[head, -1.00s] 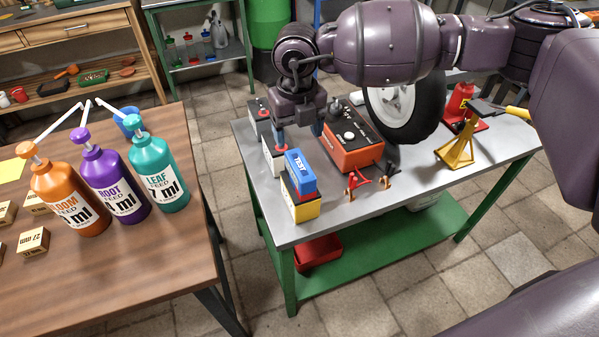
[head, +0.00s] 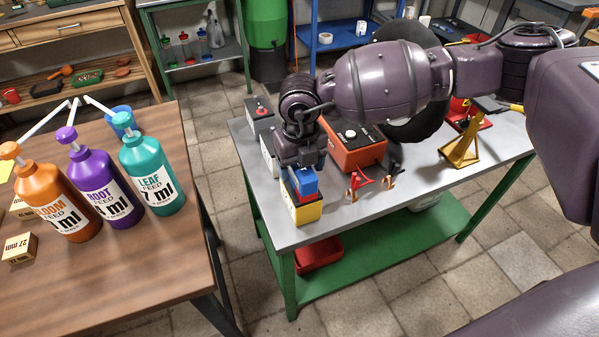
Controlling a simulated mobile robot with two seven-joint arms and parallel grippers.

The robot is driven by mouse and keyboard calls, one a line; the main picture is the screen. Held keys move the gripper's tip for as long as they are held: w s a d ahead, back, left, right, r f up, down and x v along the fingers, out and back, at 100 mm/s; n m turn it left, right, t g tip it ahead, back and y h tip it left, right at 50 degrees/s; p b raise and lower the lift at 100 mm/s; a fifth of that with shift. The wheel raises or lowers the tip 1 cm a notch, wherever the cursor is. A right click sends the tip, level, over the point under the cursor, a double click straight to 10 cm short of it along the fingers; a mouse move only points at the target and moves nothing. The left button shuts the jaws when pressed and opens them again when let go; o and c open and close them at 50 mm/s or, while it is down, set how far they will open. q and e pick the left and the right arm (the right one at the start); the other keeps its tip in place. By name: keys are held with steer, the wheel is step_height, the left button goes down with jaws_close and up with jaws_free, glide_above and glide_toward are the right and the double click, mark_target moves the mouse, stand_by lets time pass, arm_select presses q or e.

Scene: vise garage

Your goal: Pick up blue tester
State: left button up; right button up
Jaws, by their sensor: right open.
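The blue tester (head: 304,186) sits on top of a yellow block-shaped battery (head: 308,213) at the near left corner of the grey-topped bench (head: 360,212). My right gripper (head: 304,170) points down right over the tester, with its fingers around or just at the tester's upper part. The fingers hide much of the tester, including its label. The right gripper is open; whether its fingers touch the tester I cannot tell. My left gripper is not in view.
A white battery (head: 268,151) and a grey one (head: 260,120) stand behind the yellow one. An orange-red charger (head: 351,151), a red clamp (head: 355,183), a yellow jack stand (head: 463,147) and a tire (head: 412,125) are on the bench. Bottles (head: 153,180) stand on the left table.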

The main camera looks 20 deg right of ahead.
stand_by(0.4)
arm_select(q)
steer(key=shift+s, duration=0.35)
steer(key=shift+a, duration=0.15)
arm_select(e)
steer(key=shift+f, duration=0.15)
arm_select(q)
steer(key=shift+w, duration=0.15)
